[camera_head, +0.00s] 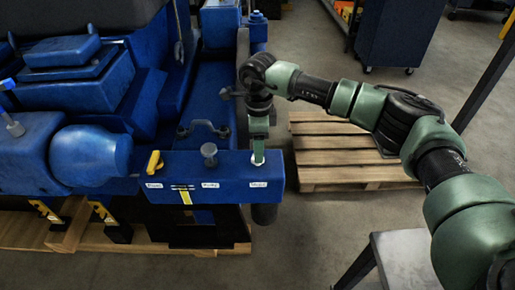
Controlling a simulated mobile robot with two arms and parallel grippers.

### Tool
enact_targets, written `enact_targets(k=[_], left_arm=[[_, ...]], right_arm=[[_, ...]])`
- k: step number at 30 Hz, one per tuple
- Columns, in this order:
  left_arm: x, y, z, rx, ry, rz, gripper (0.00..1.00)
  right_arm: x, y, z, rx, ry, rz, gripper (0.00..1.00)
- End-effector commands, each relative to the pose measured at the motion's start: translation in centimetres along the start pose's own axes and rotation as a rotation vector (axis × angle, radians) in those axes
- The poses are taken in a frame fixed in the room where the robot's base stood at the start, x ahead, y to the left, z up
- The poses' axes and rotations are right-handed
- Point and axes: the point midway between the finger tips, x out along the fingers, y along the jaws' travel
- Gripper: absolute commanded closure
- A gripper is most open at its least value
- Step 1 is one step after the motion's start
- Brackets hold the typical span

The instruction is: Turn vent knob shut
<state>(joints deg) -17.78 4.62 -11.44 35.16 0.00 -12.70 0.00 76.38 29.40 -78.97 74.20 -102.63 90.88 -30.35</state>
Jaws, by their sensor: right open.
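A blue panel box (223,172) at the front of the blue engine carries a yellow lever (155,162) at its left and a grey round knob (209,152) near its middle. Small white labels sit on its front face, too small to read surely. My right gripper (258,158) points down at the right end of the panel, above the rightmost label. It is open. A pale fitting shows at its tips, and I cannot tell whether they touch it. Which control is the vent knob I cannot tell for sure. My left gripper is not in view.
The blue engine (92,155) fills the left side on a wooden base. A wooden pallet (345,172) lies on the floor behind my right arm. A grey table (402,262) stands at the lower right. A dark cabinet (400,35) stands at the back.

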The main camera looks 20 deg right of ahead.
Motion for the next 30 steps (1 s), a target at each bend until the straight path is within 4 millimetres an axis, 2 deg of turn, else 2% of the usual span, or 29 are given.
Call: enact_targets(k=[2,5,13,17,23,30], left_arm=[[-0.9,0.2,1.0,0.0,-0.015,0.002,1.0],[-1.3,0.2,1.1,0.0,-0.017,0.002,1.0],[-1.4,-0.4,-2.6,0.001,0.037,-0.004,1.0],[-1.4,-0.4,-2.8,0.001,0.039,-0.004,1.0],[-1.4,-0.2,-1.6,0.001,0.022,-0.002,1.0],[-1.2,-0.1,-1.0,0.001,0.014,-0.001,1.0]], right_arm=[[1.1,0.1,0.0,0.0,0.001,0.004,0.45],[2.3,0.0,0.0,0.0,0.0,0.002,0.45],[3.6,0.0,0.1,-0.001,-0.002,0.0,0.45],[3.6,0.0,0.1,-0.001,-0.002,0.0,0.45],[3.5,0.0,0.1,0.0,-0.002,0.0,0.98],[3.6,0.0,0.1,0.011,-0.002,0.0,1.0]])
